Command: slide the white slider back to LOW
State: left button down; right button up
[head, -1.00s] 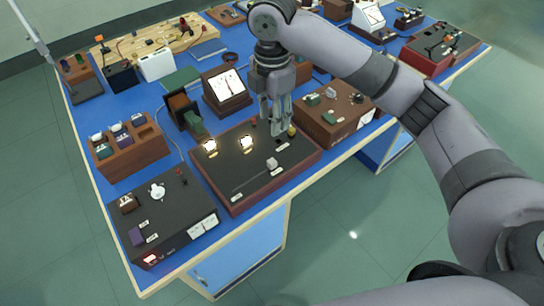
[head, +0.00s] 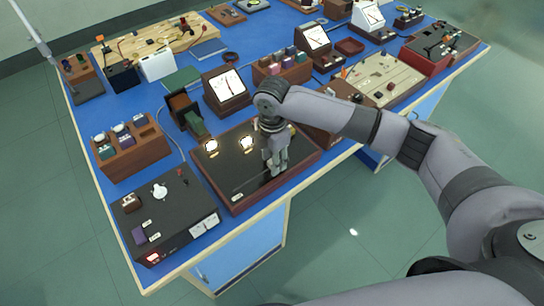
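The dark-topped, brown-sided slider box (head: 238,205) stands at the front edge of the blue bench. Two lit lamps (head: 247,143) glow at its back left. A small pale label (head: 237,197) lies near its front left corner; its lettering is too small to read. My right gripper (head: 274,172) points down over the right half of the box top, fingertips at or close to the surface. It covers the place where the white slider showed, so the slider is hidden. I cannot tell whether the fingers are shut on it. My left gripper is out of view.
A black power unit (head: 170,218) with a white knob stands to the left. A brown rack (head: 132,158) of cuvette-like blocks and a meter (head: 225,90) stand behind. Another brown box (head: 325,135) is close on the right, partly behind my arm.

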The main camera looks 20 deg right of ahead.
jog(key=shift+c, duration=0.5)
grip_shut()
jog(key=shift+a, duration=0.1)
dwell(0.3)
